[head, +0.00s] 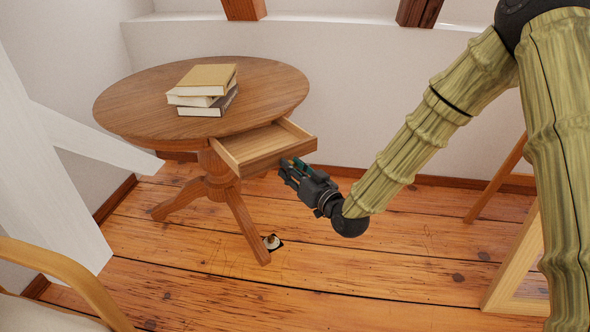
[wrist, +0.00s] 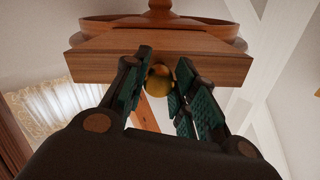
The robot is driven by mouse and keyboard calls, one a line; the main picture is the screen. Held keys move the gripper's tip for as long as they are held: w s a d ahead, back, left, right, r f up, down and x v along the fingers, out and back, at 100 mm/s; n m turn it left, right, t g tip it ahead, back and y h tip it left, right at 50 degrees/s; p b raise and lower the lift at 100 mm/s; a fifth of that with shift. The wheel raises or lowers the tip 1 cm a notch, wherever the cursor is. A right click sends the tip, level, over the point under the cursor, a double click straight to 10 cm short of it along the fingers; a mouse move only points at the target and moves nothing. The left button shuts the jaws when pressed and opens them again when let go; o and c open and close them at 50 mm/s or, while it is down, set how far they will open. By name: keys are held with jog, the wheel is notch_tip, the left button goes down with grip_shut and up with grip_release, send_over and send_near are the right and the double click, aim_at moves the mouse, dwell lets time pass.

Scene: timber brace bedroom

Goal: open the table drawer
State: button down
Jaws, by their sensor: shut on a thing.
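A round wooden table (head: 140,105) stands at the left in the head view. Its drawer (head: 268,150) is pulled out from under the top, and its inside shows no contents. In the wrist view the drawer front (wrist: 225,69) spans the upper middle, with a round brass knob (wrist: 158,80) on it. My gripper (head: 287,170) is at the drawer front. In the wrist view my gripper (wrist: 159,85) has its two green-padded fingers on either side of the knob, shut on it. The knob is hidden in the head view.
A stack of books (head: 205,88) lies on the tabletop. A small pale object (head: 271,242) is on the floor by a table leg. A chair (head: 70,280) is at lower left, and wooden frame legs (head: 515,270) stand at right. The floor in front is mostly clear.

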jog(key=c, duration=1.4)
grip_release()
jog(key=v, duration=1.2)
